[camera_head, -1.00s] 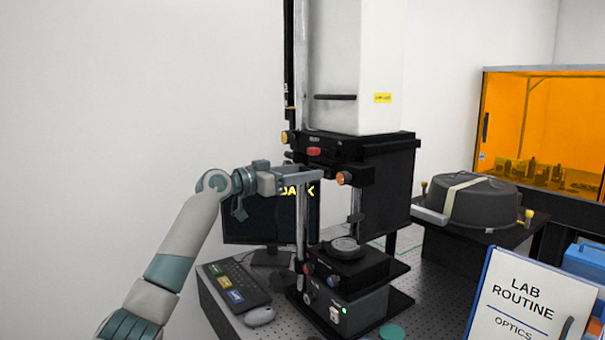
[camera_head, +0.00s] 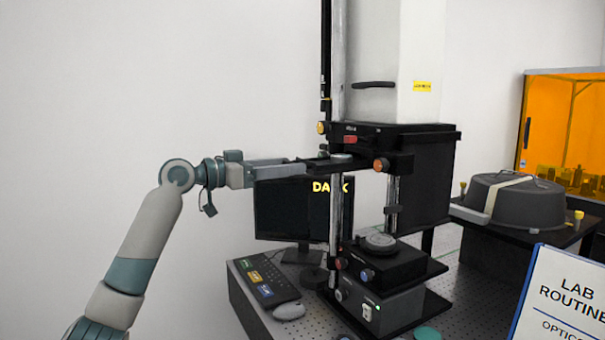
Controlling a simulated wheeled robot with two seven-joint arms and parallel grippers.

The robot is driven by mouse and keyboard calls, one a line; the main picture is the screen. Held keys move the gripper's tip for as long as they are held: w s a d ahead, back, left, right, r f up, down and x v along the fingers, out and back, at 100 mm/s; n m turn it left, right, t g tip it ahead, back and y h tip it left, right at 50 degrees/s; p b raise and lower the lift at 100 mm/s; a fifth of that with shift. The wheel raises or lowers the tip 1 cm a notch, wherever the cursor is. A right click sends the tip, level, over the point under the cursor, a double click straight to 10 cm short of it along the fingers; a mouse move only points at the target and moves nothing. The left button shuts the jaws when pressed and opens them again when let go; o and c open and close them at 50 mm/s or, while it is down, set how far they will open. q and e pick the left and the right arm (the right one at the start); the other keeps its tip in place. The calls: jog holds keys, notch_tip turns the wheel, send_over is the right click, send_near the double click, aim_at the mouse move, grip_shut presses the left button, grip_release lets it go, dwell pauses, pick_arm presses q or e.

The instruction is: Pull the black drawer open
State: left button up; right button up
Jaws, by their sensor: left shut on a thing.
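The black drawer (camera_head: 320,166) stands partly out of the black head of the instrument (camera_head: 365,139), on its left side. It is a shallow tray, and a pale greenish round piece (camera_head: 341,156) shows in it near the housing. My left gripper (camera_head: 305,167) comes in level from the left and is shut on the drawer's outer end. The exact grip on the handle is too small to make out. My right gripper is not in view.
A dark monitor (camera_head: 275,208) stands below my left gripper, with a keyboard (camera_head: 262,280) and mouse (camera_head: 289,311) before it. An orange knob (camera_head: 381,165) juts beside the drawer. A "Lab Routine" sign (camera_head: 562,300) stands at right. Free space lies left of the drawer.

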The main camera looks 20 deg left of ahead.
pick_arm(q)
jog(key=shift+s+a+f, duration=0.1)
jog(key=shift+s+a, duration=0.2)
jog(key=shift+s, duration=0.2)
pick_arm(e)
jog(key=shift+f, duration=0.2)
pick_arm(q)
jog(key=o, duration=1.2)
jog(key=shift+d, duration=0.1)
jog(key=b+v, duration=0.7)
jog(key=v, duration=1)
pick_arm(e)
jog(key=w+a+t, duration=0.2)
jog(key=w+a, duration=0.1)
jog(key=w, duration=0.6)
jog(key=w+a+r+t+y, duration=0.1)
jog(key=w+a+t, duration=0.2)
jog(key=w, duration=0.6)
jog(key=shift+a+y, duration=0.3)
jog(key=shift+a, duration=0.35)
pick_arm(q)
jog(key=shift+f, duration=0.1)
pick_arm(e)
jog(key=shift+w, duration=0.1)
